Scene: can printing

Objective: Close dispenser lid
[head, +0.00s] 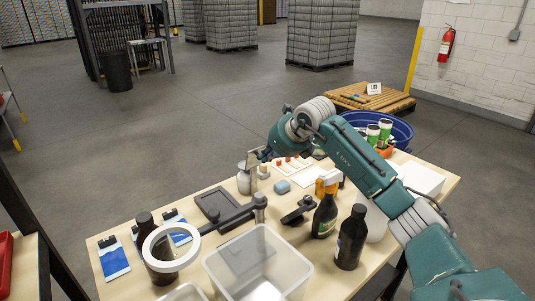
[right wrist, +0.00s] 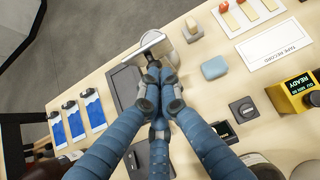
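The dispenser is a small pale round container (head: 243,183) at the table's far left-centre edge; it also shows in the right wrist view (right wrist: 160,48). Its lid (head: 253,159) stands raised, a flat pale plate, seen nearly edge-on in the right wrist view (right wrist: 148,45). My right gripper (head: 264,155) reaches in from the right, at the lid. In the right wrist view, its blue fingers (right wrist: 155,72) are drawn together with the tips right at the lid's near face, touching or nearly so. I see no grip on the lid. My left gripper is not in view.
A dark tray (head: 215,203) lies near the dispenser, with a blue-grey block (head: 282,187) to its right. A printed card (right wrist: 275,43) lies right of the block.

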